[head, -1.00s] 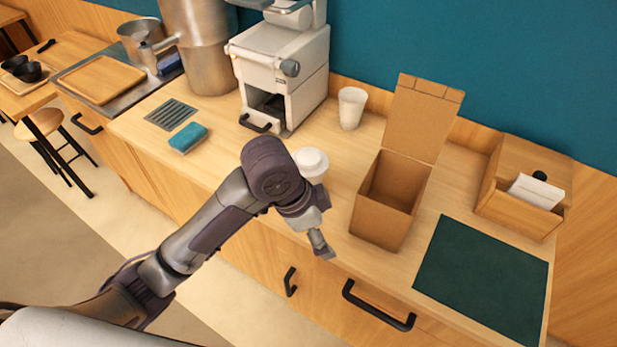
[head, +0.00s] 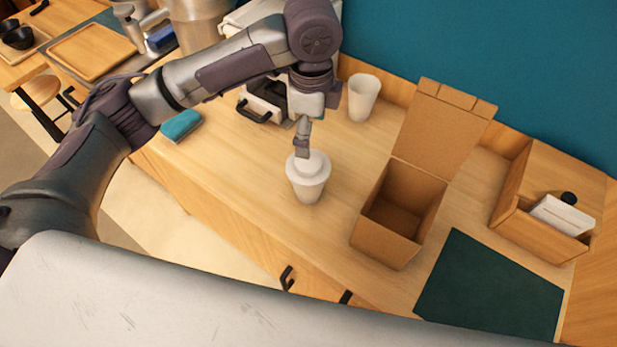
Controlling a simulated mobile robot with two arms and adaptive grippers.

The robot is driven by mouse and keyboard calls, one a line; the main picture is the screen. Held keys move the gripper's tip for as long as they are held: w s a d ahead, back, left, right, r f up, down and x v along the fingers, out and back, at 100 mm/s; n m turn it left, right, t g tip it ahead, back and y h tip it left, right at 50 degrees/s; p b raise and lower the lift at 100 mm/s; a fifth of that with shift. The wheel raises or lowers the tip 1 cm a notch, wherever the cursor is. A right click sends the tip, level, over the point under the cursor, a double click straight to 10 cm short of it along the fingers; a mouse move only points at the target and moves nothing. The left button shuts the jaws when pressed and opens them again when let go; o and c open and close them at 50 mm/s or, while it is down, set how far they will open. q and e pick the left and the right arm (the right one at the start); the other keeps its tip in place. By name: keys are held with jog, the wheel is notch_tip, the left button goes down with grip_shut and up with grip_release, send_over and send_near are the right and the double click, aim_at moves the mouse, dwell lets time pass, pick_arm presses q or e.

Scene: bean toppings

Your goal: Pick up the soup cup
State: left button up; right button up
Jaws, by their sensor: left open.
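The soup cup (head: 309,184), white with a white lid, stands upright on the wooden counter in the middle of the head view. My left gripper (head: 302,150) is just behind and above the lid, pointing down, and holds nothing. Only one finger shows clearly; the other is hidden. I cannot tell whether the finger touches the lid. My right gripper is not in view.
An open cardboard box (head: 387,221) stands right of the cup. A white open cup (head: 363,97) stands behind. A dark green mat (head: 492,289) and a wooden holder (head: 516,212) are at the right. A teal sponge (head: 181,125) lies at the left.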

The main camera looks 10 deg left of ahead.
aim_at(308, 161)
pick_arm(q)
jog(key=f, duration=0.3)
jog(key=shift+w, duration=0.25)
jog(key=shift+w+f, duration=0.25)
jog(key=shift+f, duration=0.35)
jog(key=shift+s+a+f+p, duration=0.1)
jog(key=shift+s+f+p, duration=0.1)
jog(key=shift+f+p, duration=0.3)
jog(key=shift+s+a+f+p, duration=0.1)
jog(key=shift+s+f+p, duration=0.1)
jog(key=shift+f+p, duration=0.25)
jog(key=shift+f, duration=1.5)
jog(key=c, duration=0.9)
jog(key=shift+r, duration=0.1)
jog(key=shift+c, duration=0.4)
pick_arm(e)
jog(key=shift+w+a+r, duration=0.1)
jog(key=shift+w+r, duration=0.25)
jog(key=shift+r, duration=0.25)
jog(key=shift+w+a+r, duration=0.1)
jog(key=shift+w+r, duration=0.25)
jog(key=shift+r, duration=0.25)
